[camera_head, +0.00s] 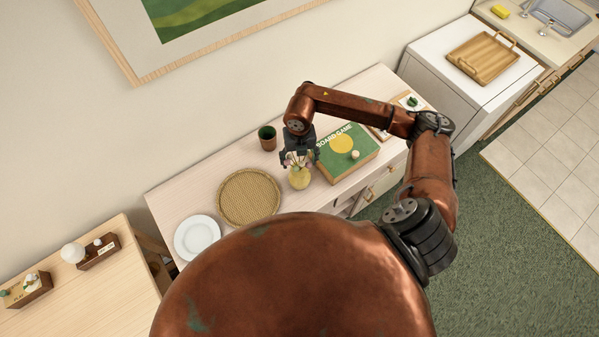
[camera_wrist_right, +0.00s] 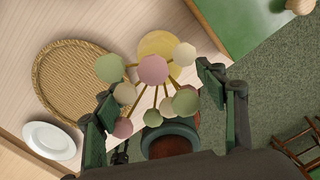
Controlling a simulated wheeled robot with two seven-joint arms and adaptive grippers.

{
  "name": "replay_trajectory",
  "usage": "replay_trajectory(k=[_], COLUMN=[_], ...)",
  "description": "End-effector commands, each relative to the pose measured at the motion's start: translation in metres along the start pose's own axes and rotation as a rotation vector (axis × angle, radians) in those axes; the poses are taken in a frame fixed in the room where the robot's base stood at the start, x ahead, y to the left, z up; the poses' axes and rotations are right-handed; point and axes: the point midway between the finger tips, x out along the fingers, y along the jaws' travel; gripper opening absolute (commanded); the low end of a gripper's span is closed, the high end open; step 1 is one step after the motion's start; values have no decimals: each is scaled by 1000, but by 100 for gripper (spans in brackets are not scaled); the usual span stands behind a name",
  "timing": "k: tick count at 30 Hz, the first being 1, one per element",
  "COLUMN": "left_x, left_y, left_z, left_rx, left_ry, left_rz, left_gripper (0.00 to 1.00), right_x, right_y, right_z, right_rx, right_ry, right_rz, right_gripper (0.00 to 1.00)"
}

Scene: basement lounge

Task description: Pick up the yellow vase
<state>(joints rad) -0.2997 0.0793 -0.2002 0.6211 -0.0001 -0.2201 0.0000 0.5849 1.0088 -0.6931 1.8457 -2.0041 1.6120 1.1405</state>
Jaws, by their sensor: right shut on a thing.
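The yellow vase (camera_head: 300,179) stands upright on the light wooden cabinet, with pink, green and cream round flowers in it. My right gripper (camera_head: 300,158) is directly above it, around the flowers, and shut on the vase with its flowers. In the right wrist view the fingers (camera_wrist_right: 160,100) lie on either side of the flower heads, and the yellow vase (camera_wrist_right: 158,45) shows behind them. The exact contact is hidden by the flowers. I cannot tell whether the vase's base touches the cabinet. My left gripper is not in view.
A green board game box (camera_head: 344,156) is close on the right of the vase. A woven round tray (camera_head: 248,197) and a white plate (camera_head: 197,237) lie to the left. Green carpet (camera_head: 490,245) lies beyond the cabinet's front edge.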

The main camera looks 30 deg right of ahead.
Motion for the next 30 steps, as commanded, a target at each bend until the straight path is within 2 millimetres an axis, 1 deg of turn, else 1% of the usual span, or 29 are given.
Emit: replay_trajectory(k=[1,2,24,30], left_x=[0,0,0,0], left_y=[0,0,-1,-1], left_z=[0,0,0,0], left_rx=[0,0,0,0], left_ry=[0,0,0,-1], left_rz=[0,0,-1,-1], left_gripper=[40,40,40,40], right_x=[0,0,0,-1], right_y=[0,0,0,0], right_z=[0,0,0,0], right_rx=[0,0,0,0], right_ry=[0,0,0,-1], right_rz=[0,0,0,1], right_gripper=[57,55,4,4])
